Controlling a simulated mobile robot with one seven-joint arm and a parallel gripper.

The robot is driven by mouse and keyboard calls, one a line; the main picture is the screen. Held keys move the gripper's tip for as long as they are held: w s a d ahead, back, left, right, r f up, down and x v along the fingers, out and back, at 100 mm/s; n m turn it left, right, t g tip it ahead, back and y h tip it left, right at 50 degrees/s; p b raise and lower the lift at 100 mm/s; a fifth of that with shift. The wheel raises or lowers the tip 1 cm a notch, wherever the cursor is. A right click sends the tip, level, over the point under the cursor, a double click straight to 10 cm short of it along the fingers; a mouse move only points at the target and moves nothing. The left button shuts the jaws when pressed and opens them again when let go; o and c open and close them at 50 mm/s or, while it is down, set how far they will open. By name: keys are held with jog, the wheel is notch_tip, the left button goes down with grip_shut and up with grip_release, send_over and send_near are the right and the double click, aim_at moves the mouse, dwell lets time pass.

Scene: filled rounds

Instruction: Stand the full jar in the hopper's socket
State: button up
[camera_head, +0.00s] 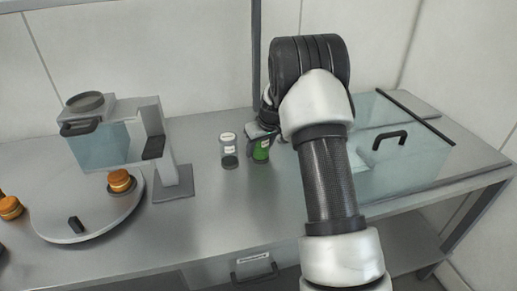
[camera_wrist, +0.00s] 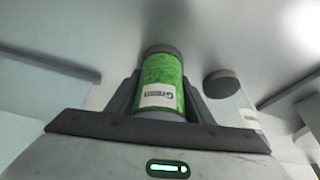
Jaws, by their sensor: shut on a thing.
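My gripper (camera_head: 262,136) is shut on a jar of green contents (camera_head: 261,150) with a white label. In the wrist view the green jar (camera_wrist: 162,82) sits between the two fingers (camera_wrist: 160,100), its label reading "Green". In the head view it looks upright, at or just above the counter; I cannot tell whether it touches. The hopper (camera_head: 100,140) stands to the left, with a clear bluish body and a dark round ring (camera_head: 85,101) on top, which may be the socket. My gripper is well to the right of it.
A clear jar (camera_head: 229,152) with dark contents low down stands just left of the green jar. Orange items (camera_head: 121,181) sit on and beside a round plate (camera_head: 85,215) under the hopper. A clear box with a black handle (camera_head: 390,138) is at right. The front counter is bare.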

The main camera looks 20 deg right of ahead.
jog(key=o, duration=0.8)
jog(key=shift+f, duration=0.1)
jog(key=o, duration=0.4)
